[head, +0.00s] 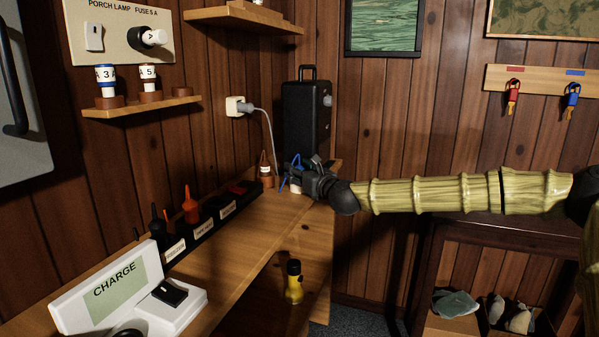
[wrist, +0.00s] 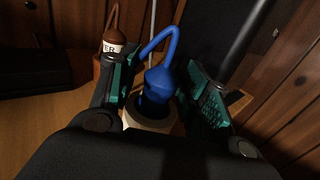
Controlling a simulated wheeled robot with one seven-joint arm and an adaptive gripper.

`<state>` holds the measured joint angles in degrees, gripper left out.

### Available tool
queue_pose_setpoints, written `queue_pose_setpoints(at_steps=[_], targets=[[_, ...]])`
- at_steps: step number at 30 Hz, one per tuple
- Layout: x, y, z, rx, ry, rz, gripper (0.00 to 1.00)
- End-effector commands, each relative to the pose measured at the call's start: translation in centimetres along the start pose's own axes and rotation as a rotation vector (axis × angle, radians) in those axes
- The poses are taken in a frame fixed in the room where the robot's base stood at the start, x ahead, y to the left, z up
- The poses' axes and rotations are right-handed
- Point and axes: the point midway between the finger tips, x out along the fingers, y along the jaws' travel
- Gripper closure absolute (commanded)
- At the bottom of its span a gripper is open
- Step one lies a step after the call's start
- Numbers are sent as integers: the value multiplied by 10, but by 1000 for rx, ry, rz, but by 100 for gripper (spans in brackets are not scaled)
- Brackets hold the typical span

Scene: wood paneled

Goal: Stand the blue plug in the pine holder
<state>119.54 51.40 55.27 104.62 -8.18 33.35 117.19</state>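The blue plug (wrist: 158,85), with a bent blue cord or loop on top, stands about upright in the pale pine holder (wrist: 148,123) in the wrist view. Its lower end is inside the holder's opening, and how deep it sits is hard to tell. My gripper (wrist: 165,85) has one finger on each side of the plug, with gaps between plug and fingers, so it looks open. In the head view my gripper (head: 303,172) is at the far end of the wooden counter, partly covering the blue plug (head: 286,178) and the pine holder (head: 296,189).
A brown plug in a reddish-brown holder (head: 266,172) stands just left of my gripper. A black case (head: 306,115) stands behind, near a wall socket with a grey cord (head: 240,107). A black labelled rack (head: 210,222) runs along the wall.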

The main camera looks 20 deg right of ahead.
Motion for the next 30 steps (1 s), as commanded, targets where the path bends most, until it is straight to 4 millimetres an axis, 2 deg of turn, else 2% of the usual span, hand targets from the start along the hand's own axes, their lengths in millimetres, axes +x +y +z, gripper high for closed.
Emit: queue_pose_setpoints(at_steps=[9, 14, 30], targets=[[-1, 0, 0, 0, 0, 0, 48], [-11, -1, 0, 1, 1, 0, 48], [-92, -1, 0, 2, -1, 0, 48]])
